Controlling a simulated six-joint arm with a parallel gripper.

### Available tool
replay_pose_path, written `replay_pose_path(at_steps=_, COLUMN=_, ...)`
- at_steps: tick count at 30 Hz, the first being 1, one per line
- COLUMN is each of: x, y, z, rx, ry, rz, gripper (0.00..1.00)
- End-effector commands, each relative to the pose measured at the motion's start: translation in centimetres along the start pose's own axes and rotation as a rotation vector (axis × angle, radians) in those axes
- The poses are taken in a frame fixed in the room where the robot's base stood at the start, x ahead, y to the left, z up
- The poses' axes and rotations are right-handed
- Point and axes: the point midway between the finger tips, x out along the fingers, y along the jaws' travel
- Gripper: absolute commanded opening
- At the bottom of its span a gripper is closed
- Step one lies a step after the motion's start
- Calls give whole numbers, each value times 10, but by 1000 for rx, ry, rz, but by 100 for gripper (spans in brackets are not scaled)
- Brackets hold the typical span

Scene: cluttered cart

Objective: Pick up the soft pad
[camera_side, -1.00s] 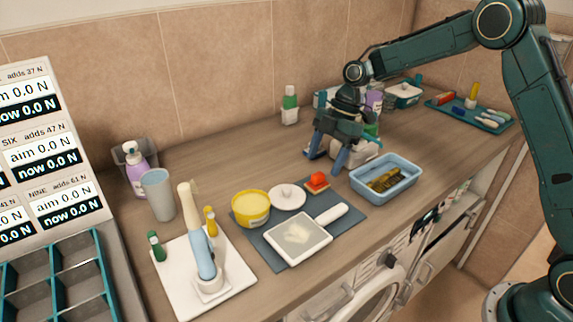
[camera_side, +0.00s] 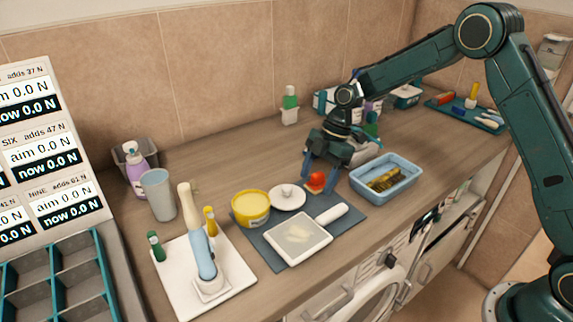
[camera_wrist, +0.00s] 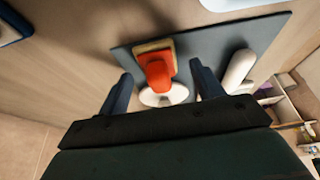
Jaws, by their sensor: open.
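A small orange-red piece with a tan base, which looks like the soft pad (camera_side: 316,182), lies at the back edge of a dark grey mat (camera_side: 262,246). In the wrist view, the pad (camera_wrist: 157,70) shows between my fingers and slightly beyond their tips. My gripper (camera_side: 320,175) is open and empty, pointing down over the pad, with one finger on either side of it. I cannot tell how far the fingertips are above the mat. The fingers hide a little of the pad's surroundings in the side view.
A white round lid (camera_side: 287,197) and yellow tub (camera_side: 251,207) are left of the pad. A white-handled board (camera_side: 298,240) lies in front. A blue tray (camera_side: 387,180) with a brown item stands to the right. Bottles and boxes are behind my gripper.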

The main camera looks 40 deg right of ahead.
Motion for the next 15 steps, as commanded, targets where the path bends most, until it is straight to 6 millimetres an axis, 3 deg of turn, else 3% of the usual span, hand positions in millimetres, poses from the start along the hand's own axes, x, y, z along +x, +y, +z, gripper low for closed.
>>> replay_pose_path(at_steps=9, x=0, y=0, z=0, rx=0, ry=0, rz=0, gripper=66)
replay_pose_path(at_steps=15, x=0, y=0, z=0, rx=0, ry=0, rz=0, gripper=29)
